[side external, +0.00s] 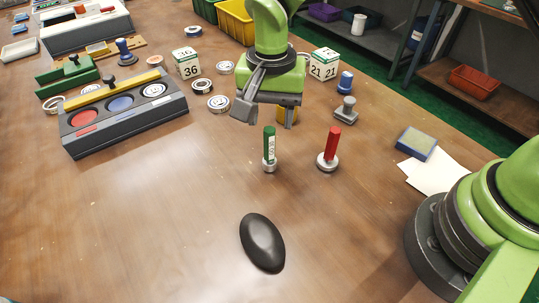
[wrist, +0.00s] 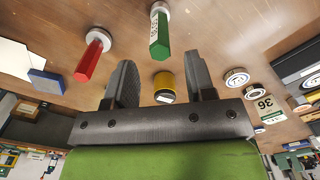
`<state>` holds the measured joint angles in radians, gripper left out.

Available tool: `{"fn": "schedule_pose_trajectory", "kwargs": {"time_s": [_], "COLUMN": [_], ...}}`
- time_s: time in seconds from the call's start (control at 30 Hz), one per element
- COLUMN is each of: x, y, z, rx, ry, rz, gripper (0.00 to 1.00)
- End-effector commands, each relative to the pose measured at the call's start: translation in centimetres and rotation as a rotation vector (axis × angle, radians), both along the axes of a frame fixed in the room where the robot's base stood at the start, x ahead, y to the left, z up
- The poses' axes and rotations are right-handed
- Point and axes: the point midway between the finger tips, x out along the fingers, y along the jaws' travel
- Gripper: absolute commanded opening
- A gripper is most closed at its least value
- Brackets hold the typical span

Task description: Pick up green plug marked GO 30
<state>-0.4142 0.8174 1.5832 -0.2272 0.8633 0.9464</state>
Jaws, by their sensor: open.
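The green plug (side external: 269,143) stands upright on a round metal base on the table, with a white label too small to read for certain. It also shows in the wrist view (wrist: 160,37), at the top, beyond my fingertips. My gripper (side external: 268,105) is open and empty, above the table and behind the green plug in the side view. In the wrist view its two fingers (wrist: 160,78) are spread apart, with a yellow cylinder (wrist: 164,82) seen between them, apparently lower down. The gripper does not touch the green plug.
A red plug (side external: 332,144) on a similar base stands to the right of the green one. A grey stamp-like piece (side external: 345,108) and a blue piece (side external: 345,82) are behind it. A black oval object (side external: 262,243) lies in front. The table's front left is clear.

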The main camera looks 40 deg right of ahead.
Motion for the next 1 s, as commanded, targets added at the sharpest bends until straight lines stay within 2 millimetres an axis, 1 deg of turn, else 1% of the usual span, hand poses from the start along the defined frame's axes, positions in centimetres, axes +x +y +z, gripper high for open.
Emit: {"fn": "schedule_pose_trajectory", "kwargs": {"time_s": [0.03, 0.17, 0.43, 0.53, 0.73, 0.77, 0.8, 0.97, 1.0], "x": [-0.1, -0.1, -0.3, -0.3, -0.3, -0.3, -0.3, -0.3, -0.3], "y": [0.0, 0.1, 0.5, 0.5, 0.5, 0.5, 0.5, 0.5, 0.5], "z": [-0.5, -1.5, -5.4, -6.0, -6.0, -6.0, -6.0, -6.0, -6.0], "rx": [-0.001, -0.001, 0.0, 0.0, 0.001, 0.001, 0.001, 0.001, 0.001], "ry": [0.003, 0.003, 0.003, 0.001, -0.001, -0.001, -0.001, -0.001, -0.001], "rz": [0.0, 0.001, 0.0, -0.001, 0.0, 0.0, 0.0, 0.0, 0.0], "gripper": [0.5, 0.5, 0.5, 0.5, 0.5, 0.48, 0.39, 0.02, 0.0]}}
